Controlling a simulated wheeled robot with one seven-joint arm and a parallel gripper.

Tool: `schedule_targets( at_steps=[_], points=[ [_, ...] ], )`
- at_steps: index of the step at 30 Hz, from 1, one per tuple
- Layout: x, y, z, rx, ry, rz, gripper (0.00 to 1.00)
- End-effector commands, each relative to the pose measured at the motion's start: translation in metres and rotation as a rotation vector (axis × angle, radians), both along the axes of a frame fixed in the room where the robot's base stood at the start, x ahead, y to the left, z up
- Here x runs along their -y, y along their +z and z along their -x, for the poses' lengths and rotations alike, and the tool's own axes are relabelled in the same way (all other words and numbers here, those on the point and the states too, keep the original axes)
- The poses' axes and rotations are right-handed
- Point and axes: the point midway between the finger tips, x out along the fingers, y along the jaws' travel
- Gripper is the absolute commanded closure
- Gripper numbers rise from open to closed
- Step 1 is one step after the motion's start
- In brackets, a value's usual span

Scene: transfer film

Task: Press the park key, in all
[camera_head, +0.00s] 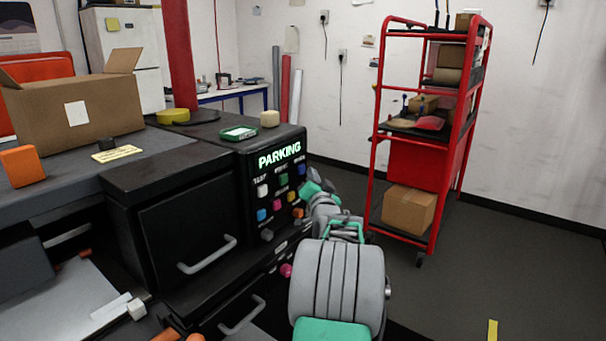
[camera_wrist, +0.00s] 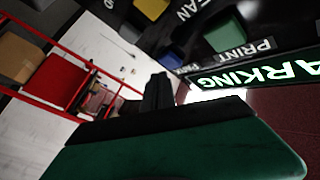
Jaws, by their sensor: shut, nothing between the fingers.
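A black control panel carries a lit green PARKING display (camera_head: 279,155) above rows of coloured keys. A white key (camera_head: 262,190), a green key (camera_head: 283,179) and a blue key (camera_head: 302,170) form the top row. I cannot read a park label on any key. My gripper (camera_head: 312,188) is at the panel's right side in the head view, its tips close to the right-hand keys. Contact cannot be told. In the wrist view my shut, empty gripper (camera_wrist: 157,92) is near the panel, where the green key (camera_wrist: 225,35) by PRINT and the lit display (camera_wrist: 255,75) show.
A red shelf cart (camera_head: 408,190) with boxes stands at the right. Drawers with grey handles (camera_head: 207,258) lie below the panel's left. An open cardboard box (camera_head: 70,112) stands on the counter. The grey floor (camera_head: 510,260) at the right is mostly clear.

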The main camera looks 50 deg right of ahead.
Motion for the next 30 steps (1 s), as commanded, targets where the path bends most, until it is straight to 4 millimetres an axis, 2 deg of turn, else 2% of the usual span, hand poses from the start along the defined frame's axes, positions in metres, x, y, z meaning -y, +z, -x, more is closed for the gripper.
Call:
schedule_targets(
  at_steps=[8,22,30],
  points=[
    [0.0,0.0,0.002,0.0,0.0,0.0,1.0],
    [0.005,-0.002,0.046,0.001,-0.003,0.0,1.0],
    [0.005,0.001,0.05,-0.001,0.001,0.0,1.0]
  ],
)
